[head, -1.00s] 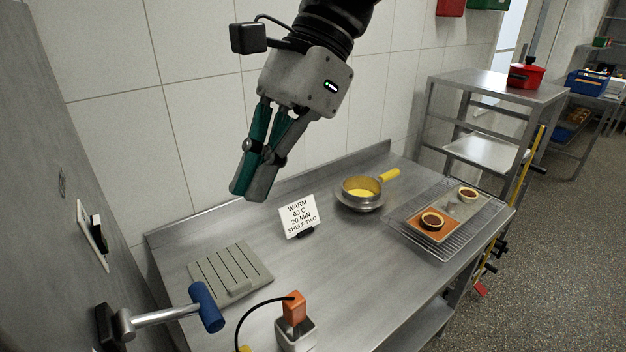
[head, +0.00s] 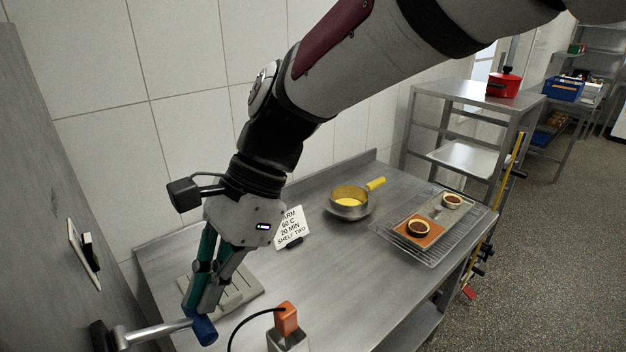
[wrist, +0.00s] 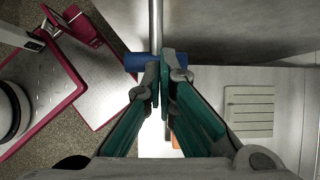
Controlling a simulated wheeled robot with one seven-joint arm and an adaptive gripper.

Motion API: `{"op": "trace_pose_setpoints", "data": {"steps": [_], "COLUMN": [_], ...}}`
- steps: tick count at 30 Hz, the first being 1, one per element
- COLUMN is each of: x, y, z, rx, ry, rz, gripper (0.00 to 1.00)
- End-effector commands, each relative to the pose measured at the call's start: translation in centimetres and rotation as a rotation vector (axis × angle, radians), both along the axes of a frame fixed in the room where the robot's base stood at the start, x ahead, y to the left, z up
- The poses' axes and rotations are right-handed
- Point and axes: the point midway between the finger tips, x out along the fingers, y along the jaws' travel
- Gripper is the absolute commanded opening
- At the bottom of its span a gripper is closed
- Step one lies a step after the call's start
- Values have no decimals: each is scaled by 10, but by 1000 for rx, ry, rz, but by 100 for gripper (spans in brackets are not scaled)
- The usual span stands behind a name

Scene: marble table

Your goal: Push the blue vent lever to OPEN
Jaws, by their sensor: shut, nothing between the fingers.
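The blue vent lever (head: 202,328) has a blue grip on the end of a metal rod (head: 158,331) that comes out of the grey panel at the left. My gripper (head: 200,308) is shut and empty, with its fingertips right at the blue grip in the head view. In the wrist view the blue grip (wrist: 139,62) lies just beyond the fingertips (wrist: 160,90), which hide part of it. I cannot tell if they touch. No OPEN marking is readable in these frames.
A grey slatted plate (head: 245,288) lies under my gripper. An orange-topped device (head: 287,319) with a black cable stands close by on the right. A sign (head: 291,228), a yellow pan (head: 350,197) and a wire rack (head: 400,232) are farther back on the metal table.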

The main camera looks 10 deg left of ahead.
Motion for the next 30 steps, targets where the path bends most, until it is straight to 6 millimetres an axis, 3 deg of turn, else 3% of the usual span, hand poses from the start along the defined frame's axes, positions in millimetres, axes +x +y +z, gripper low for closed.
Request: {"op": "trace_pose_setpoints", "data": {"steps": [7, 18, 30], "x": [1, -3, -2], "y": [0, 2, 2], "z": [-2, -22, -23], "rx": [5, 75, 74], "ry": [9, 95, 93], "rz": [-1, 0, 0], "gripper": [0, 0, 0]}}
